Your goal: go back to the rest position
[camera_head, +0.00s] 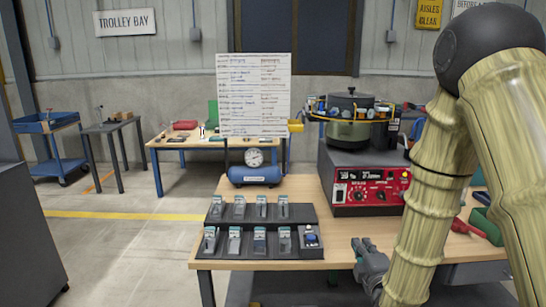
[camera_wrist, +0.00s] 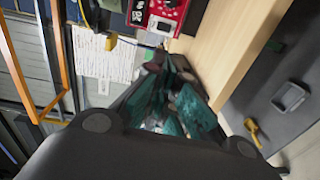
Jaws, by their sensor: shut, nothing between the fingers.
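My gripper (camera_head: 362,245) is at the front edge of the wooden table (camera_head: 330,195), right of the black stepped rack (camera_head: 262,247). It is shut and empty. My arm rises from it to the upper right and hides part of the table's right side. In the wrist view the fingers of my gripper (camera_wrist: 160,90) reach forward with teal parts between dark links. The table (camera_wrist: 222,55) appears there tilted, beyond and to the right of the fingers. I cannot tell whether my gripper touches the table edge.
The rack holds several small packets and a blue-topped item (camera_head: 311,237). Behind stand a blue tank with a gauge (camera_head: 255,175), a whiteboard (camera_head: 254,95) and a red-fronted control box (camera_head: 362,190) under a bowl feeder (camera_head: 348,130). A green bin (camera_head: 487,226) is at the right. Open floor lies left.

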